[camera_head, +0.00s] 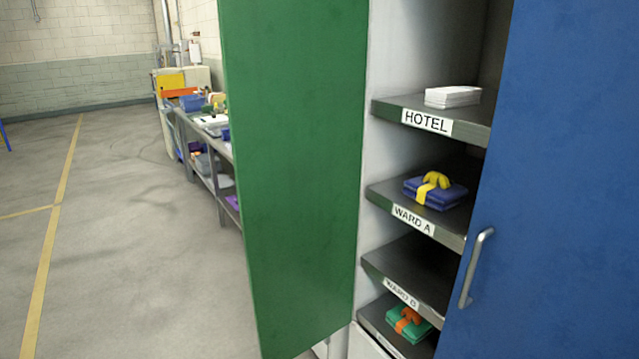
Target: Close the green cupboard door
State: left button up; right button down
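The green cupboard door (295,170) stands open, swung out to the left of the cupboard's shelves. I see its broad flat face, and no handle shows on it. The blue door (560,170) on the right has a metal handle (474,268) and covers the right part of the cupboard. Between the two doors the shelves are exposed. Neither of my grippers is in view.
The shelves hold white folded cloth (452,96), a blue bundle with a yellow band (436,192) and a green bundle with an orange band (409,324). A cluttered metal workbench (207,165) stands behind the green door. The floor (140,230) at left is clear.

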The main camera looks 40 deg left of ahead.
aim_at(294, 71)
jog(key=i+j+z, duration=0.35)
jog(key=j, duration=1.05)
jog(key=j+z, duration=0.4)
jog(key=j, duration=1)
jog(key=j+z, duration=0.35)
jog(key=j, duration=1.1)
jog(key=k+l, duration=0.45)
jog(key=k, duration=0.15)
